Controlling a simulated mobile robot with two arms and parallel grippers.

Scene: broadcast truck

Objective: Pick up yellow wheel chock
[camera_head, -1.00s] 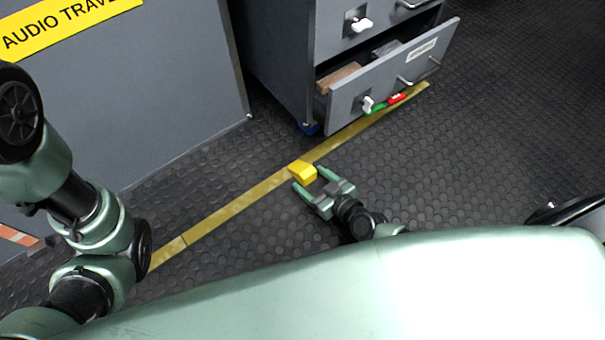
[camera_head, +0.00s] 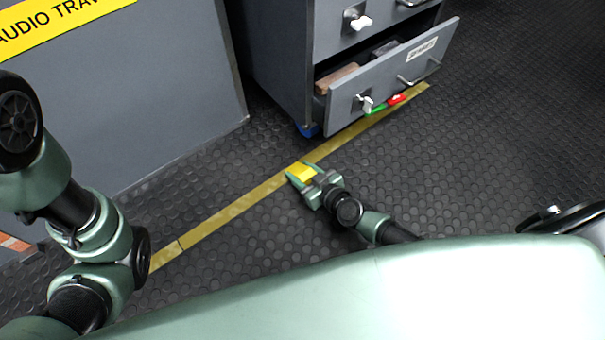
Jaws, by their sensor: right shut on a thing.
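The yellow wheel chock (camera_head: 301,173) is low over or on the dark studded floor, at the yellow floor stripe. I cannot tell whether it touches the floor. My right gripper (camera_head: 301,174) is shut on it, with one green finger on each side. Part of the chock is hidden between the fingers. My left arm comes in at the left edge of the view, but its gripper is not in view.
A grey cabinet (camera_head: 335,60) stands at the back with its lower drawer (camera_head: 395,85) pulled open. A large grey case (camera_head: 130,95) with a yellow label stands at the left. A yellow stripe (camera_head: 225,215) crosses the floor.

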